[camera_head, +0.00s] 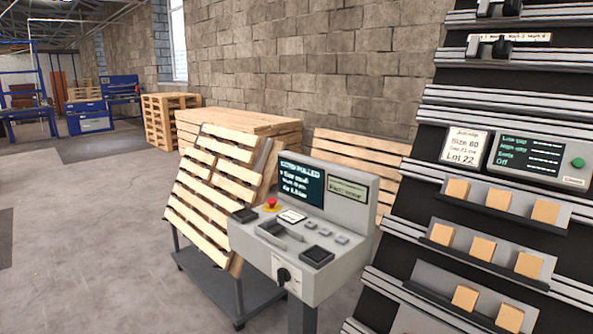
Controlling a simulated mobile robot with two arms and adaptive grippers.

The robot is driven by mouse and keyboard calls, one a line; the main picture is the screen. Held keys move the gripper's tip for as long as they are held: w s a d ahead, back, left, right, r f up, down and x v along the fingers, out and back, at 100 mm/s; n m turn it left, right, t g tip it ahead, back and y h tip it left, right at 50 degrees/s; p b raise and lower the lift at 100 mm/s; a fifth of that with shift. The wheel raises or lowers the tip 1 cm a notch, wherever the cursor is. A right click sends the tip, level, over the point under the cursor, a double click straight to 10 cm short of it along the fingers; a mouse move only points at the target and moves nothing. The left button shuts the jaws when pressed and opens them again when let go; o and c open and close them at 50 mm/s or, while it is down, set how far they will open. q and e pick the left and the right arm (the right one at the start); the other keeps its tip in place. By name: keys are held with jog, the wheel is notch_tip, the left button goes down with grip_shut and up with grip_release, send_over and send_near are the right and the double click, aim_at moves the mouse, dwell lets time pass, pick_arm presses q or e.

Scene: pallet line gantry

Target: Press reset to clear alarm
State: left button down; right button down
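A grey control console (322,281) stands on a post in the middle of the head view. Its upright back carries a dark screen (301,187) with light text, too small to read surely, and a small label plate (347,190). On its sloped top are a red mushroom button (271,204), a small white label, several small grey buttons (325,232) and a black square pad (317,256). A black rotary knob (283,275) is on the front. I cannot read which button is reset. Neither of my grippers is in view.
At right, a slatted rack holds a display unit (531,154) with a green button (578,163) and trays of wooden blocks (484,248). A tilted pallet (212,190) on a cart stands behind the console. Open floor (90,230) lies at left.

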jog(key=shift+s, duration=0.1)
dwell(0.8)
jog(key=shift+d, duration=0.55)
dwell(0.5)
